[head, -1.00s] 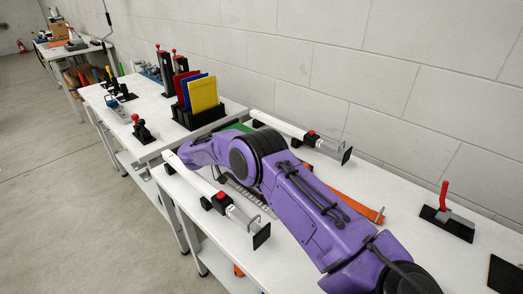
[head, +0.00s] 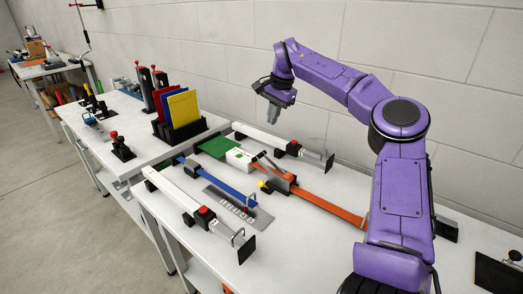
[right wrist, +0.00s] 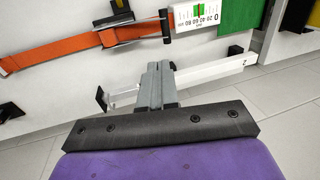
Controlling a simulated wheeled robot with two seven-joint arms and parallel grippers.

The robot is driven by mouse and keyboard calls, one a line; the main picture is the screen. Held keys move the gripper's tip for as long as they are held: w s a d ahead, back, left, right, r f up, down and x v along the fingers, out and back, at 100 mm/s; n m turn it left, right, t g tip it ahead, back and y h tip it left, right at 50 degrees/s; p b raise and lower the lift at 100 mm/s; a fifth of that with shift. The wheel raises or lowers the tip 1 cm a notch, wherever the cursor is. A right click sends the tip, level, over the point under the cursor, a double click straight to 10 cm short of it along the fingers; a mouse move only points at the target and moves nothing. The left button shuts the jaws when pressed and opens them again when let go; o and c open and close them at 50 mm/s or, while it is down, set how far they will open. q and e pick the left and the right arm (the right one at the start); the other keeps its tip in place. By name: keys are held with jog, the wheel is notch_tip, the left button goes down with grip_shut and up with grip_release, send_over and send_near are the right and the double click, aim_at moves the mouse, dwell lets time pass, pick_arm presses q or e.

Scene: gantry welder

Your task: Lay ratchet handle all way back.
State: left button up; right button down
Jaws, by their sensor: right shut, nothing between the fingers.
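The orange strap (head: 325,199) runs along the table, with the metal ratchet (head: 279,182) on it. The ratchet's handle (head: 266,163) seems to slant up from the body, but its exact angle is hard to tell at this size. In the right wrist view the ratchet (right wrist: 127,30) sits at the upper left, on the orange strap (right wrist: 50,55). My right gripper (head: 275,116) hangs above the back of the table, fingers down, apart from the ratchet. Its fingers (right wrist: 158,68) are together and empty, over the white rear rail. My left gripper is out of view.
A white gauge box (head: 239,158) and green strap (head: 213,147) join the orange strap. White clamp rails lie behind (head: 270,138) and in front (head: 176,188). A folder rack (head: 182,130) stands at left.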

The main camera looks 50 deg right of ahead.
aim_at(259, 155)
jog(key=x, duration=0.4)
jog(key=p+x, duration=0.1)
jog(key=x, duration=0.4)
jog(key=w+a+x, duration=0.1)
jog(key=x, duration=0.4)
jog(key=shift+w, duration=0.15)
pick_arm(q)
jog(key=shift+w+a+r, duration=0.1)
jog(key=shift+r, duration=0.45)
